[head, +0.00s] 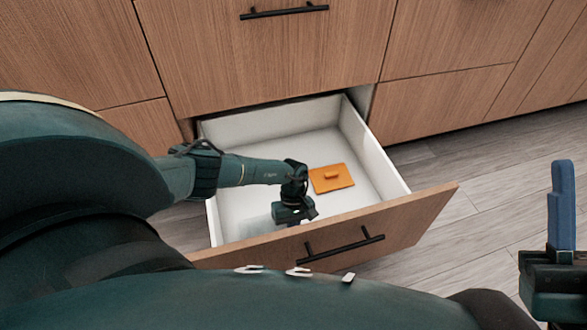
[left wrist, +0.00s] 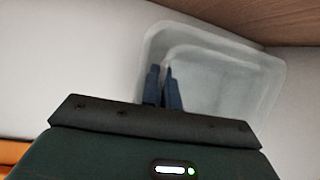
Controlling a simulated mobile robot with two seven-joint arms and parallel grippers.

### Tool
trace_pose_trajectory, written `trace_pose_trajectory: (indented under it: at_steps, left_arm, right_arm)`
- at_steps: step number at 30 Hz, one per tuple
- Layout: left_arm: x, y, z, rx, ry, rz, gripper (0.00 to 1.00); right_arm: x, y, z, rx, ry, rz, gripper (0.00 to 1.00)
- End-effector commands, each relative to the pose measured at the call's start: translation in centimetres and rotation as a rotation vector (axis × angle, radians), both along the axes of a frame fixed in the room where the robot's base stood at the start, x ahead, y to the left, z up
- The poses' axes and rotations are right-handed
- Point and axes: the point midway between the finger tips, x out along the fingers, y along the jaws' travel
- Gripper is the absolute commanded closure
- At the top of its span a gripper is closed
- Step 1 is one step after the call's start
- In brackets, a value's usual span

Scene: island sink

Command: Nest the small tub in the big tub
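A clear, frosted big tub (left wrist: 272,66) stands in the front left of the open drawer and shows only faintly in the head view (head: 258,224). In the left wrist view a second, smaller rim shows inside its outline; I take this for the small tub (left wrist: 215,60), and how deep it sits is unclear. My left gripper (left wrist: 162,68) reaches down into the drawer, its blue fingers close together on either side of the small tub's left wall. In the head view its fingertips are hidden. My right gripper (head: 562,200) is at the far right edge, away from the drawer, with one blue finger visible.
The white drawer (head: 372,145) is pulled out, its wooden front (head: 420,218) with a black handle facing me. An orange lid (head: 331,178) lies flat on the drawer floor, right of my left gripper. The back of the drawer is clear.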

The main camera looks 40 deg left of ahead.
Motion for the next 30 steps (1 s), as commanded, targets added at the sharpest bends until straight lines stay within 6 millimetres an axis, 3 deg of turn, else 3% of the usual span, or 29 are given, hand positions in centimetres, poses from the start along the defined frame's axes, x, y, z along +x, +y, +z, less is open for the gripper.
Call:
trace_pose_trajectory:
  at_steps: [17, 26, 30]
  left_arm:
    - [-0.07, -0.02, -0.75, 0.0, 0.0, -0.001, 1.0]
    - [-0.06, -0.02, -0.74, 0.0, 0.0, 0.0, 0.74]
    - [-0.05, -0.01, -0.73, 0.0, 0.0, 0.0, 0.72]
  right_arm:
    - [-0.01, 0.01, 0.03, 0.0, -0.001, 0.0, 0.64]
    - [-0.01, 0.01, 0.03, 0.0, -0.001, 0.0, 0.64]
    - [-0.02, 0.01, 0.04, 0.0, -0.001, 0.0, 0.64]
